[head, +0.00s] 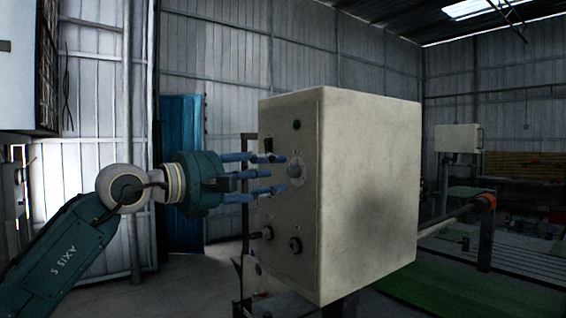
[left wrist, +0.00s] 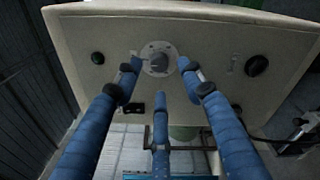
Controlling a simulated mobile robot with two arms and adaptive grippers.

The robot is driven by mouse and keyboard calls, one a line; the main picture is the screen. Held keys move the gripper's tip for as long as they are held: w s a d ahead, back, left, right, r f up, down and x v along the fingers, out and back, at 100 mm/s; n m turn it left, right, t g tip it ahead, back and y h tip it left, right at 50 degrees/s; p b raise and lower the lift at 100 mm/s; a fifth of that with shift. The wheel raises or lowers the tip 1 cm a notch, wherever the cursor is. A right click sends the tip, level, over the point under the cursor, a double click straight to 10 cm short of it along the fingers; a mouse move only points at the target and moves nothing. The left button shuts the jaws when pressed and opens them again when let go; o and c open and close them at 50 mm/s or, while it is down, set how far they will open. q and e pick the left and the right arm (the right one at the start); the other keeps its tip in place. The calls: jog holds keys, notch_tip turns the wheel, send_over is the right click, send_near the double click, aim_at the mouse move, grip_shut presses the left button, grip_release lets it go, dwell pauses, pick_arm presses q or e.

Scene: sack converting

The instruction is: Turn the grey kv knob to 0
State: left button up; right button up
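The grey knob (head: 295,170) sits on a round pale dial plate on the front panel of a cream cabinet (head: 370,180). In the left wrist view the grey knob (left wrist: 158,62) is near the top middle. I cannot read its marks or setting. My left gripper (head: 278,173) has blue fingers that point at the panel around the knob. In the left wrist view, the left gripper (left wrist: 158,76) has two fingertips either side of the knob and a third below it, spread apart. Gaps show between fingertips and knob; contact is not clear. My right gripper is not in view.

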aim_at(290, 173)
pick_arm(q)
jog(key=p+x, duration=0.1)
jog(key=x, duration=0.1)
jog(key=shift+w+d+r, duration=0.15)
jog(key=shift+d, duration=0.15)
jog(key=shift+w+d, duration=0.35)
jog(key=shift+w, duration=0.05)
grip_shut()
jog(key=shift+f, duration=0.2)
